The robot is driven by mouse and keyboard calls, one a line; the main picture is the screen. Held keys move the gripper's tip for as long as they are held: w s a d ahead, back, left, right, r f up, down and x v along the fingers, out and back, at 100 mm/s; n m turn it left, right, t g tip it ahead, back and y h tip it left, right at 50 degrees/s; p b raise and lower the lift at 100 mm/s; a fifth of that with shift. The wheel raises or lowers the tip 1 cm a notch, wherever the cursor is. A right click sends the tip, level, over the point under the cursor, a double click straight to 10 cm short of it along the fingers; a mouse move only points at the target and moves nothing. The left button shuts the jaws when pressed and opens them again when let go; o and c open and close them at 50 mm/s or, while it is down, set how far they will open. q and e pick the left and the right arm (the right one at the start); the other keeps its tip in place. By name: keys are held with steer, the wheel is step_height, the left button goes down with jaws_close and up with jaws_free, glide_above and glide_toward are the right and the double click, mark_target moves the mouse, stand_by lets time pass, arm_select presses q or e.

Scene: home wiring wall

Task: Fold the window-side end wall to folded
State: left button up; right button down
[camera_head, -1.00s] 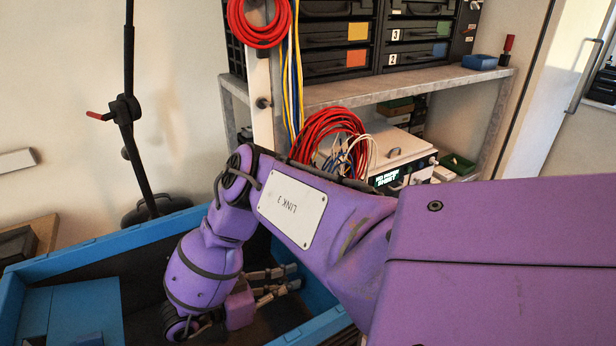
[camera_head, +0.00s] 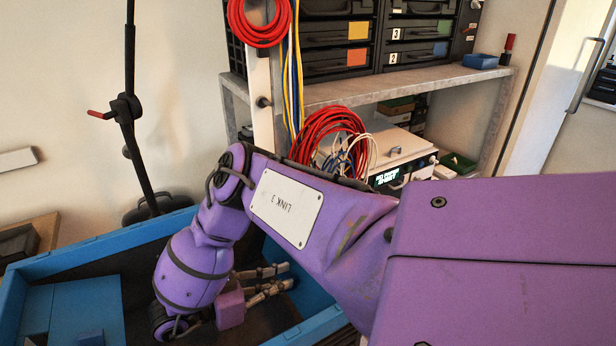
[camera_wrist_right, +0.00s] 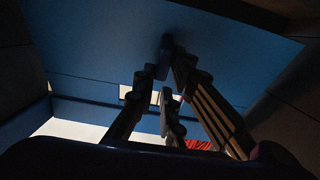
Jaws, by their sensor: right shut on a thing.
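A blue crate (camera_head: 140,239) stands open at the lower left of the head view. A flat blue panel (camera_head: 78,300) lies inside its left end. Its right end wall (camera_head: 322,326) looks upright, partly hidden by my right arm. My right gripper (camera_head: 287,276) is low inside the crate, its fingers pointing right toward that wall. In the right wrist view, the fingers (camera_wrist_right: 168,62) converge in front of a blue panel (camera_wrist_right: 100,50) with a light slot, seemingly the end wall; the exact contact is dark and hard to see. My left gripper is not in view.
A metal shelf (camera_head: 350,91) with drawer cases and a red cable coil (camera_head: 330,135) stands behind the crate. A black stand with a red handle (camera_head: 101,115) rises behind its left side. My right arm covers much of the right side.

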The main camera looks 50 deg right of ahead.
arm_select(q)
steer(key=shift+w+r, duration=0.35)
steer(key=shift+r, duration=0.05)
arm_select(e)
steer(key=shift+w+a+r, duration=0.25)
steer(key=shift+a+r, duration=0.35)
steer(key=shift+a, duration=0.2)
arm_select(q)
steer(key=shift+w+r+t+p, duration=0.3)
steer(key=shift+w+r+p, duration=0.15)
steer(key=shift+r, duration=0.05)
arm_select(e)
steer(key=shift+w+a+r, duration=0.25)
steer(key=shift+a+r, duration=0.45)
steer(key=shift+r, duration=0.1)
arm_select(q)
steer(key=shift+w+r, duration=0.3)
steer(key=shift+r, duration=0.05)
arm_select(e)
steer(key=shift+w+a+r, duration=0.15)
steer(key=shift+a+r, duration=0.45)
steer(key=shift+r, duration=0.35)
